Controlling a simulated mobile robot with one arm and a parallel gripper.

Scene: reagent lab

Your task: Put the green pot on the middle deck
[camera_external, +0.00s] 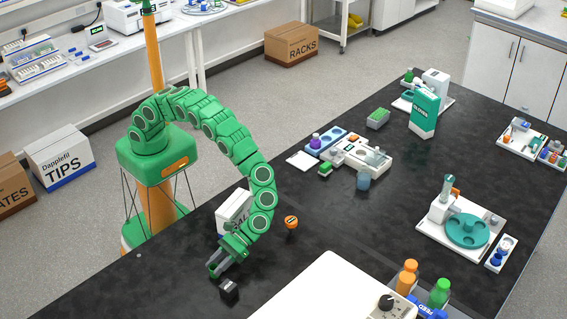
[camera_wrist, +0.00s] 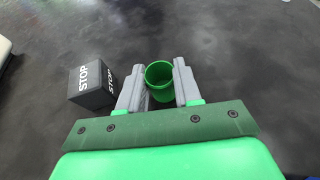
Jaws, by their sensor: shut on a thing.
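The green pot (camera_wrist: 160,75), an open round cup, stands between the two grey fingers of my gripper (camera_wrist: 159,88) in the wrist view, and the gripper is shut on it. In the external view my gripper (camera_external: 217,266) is low over the near left part of the black bench, and the pot cannot be made out there. Which thing is the middle deck is not clear. A white instrument with a flat bed (camera_external: 365,158) stands near the bench's middle, and a white unit with a round teal plate (camera_external: 467,230) stands at the right.
A black STOP block (camera_wrist: 92,84) stands just left of my gripper and also shows in the external view (camera_external: 229,290). A white box (camera_external: 234,212) and an orange round item (camera_external: 291,222) are near my arm. A large white machine (camera_external: 330,290) fills the front. Bare bench (camera_external: 330,225) lies between.

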